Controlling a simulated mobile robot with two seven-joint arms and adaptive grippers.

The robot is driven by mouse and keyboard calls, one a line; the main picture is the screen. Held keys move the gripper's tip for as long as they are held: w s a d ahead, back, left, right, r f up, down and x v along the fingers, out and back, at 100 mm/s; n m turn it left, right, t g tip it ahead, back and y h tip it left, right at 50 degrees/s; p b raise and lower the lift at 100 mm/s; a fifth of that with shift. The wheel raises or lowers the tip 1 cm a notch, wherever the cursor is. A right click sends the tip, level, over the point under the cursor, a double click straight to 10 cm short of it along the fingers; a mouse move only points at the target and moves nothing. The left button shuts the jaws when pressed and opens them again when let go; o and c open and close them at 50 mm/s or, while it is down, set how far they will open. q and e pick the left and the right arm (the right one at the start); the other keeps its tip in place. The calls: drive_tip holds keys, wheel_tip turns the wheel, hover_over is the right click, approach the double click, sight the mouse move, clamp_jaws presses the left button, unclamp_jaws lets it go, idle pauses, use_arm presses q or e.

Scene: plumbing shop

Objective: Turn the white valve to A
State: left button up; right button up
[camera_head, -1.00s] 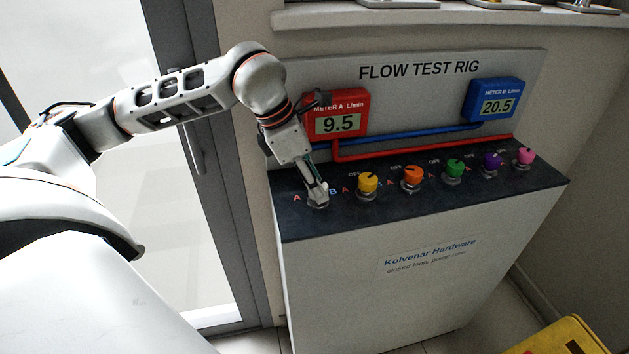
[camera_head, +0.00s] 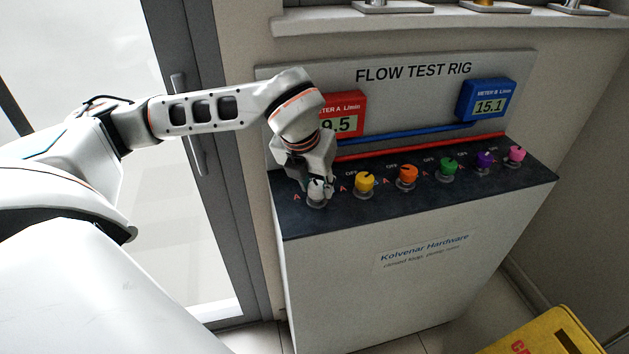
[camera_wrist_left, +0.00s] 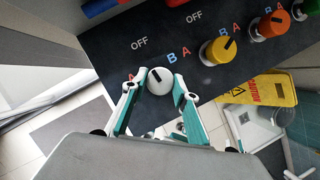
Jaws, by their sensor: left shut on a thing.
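The white valve (camera_head: 317,193) is the leftmost knob on the rig's dark top. It also shows in the left wrist view (camera_wrist_left: 160,82), with a short dark mark pointing to the upper left, roughly between OFF and the red A. Its blue B label (camera_wrist_left: 172,58) is on the upper right. My left gripper (camera_wrist_left: 160,88) is shut on the white valve, one finger on each side. In the head view my left gripper (camera_head: 318,183) comes down from above and hides part of the knob. My right gripper is not in view.
Yellow (camera_head: 364,182), orange (camera_head: 407,174), green, purple and pink valves run to the right. Meter A (camera_head: 345,118), partly hidden by my wrist, ends in 9.5. Meter B (camera_head: 487,100) reads 15.1. A yellow object (camera_head: 548,335) stands on the floor at lower right.

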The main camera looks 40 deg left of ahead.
use_arm(q)
drive_tip(key=n, duration=0.2)
drive_tip(key=n+y, duration=0.1)
drive_tip(key=n, duration=0.1)
drive_tip(key=shift+w+d+r+n+g+y, duration=0.15)
drive_tip(key=shift+n+g+y, duration=0.15)
drive_tip(key=shift+n+y, duration=0.3)
drive_tip(key=shift+n, duration=0.6)
drive_tip(key=n+g+p, duration=0.1)
drive_tip(key=n, duration=0.1)
drive_tip(key=shift+n+y, duration=0.4)
drive_tip(key=shift+n+g, duration=0.4)
drive_tip(key=shift+n, duration=0.2)
drive_tip(key=o, duration=1.1)
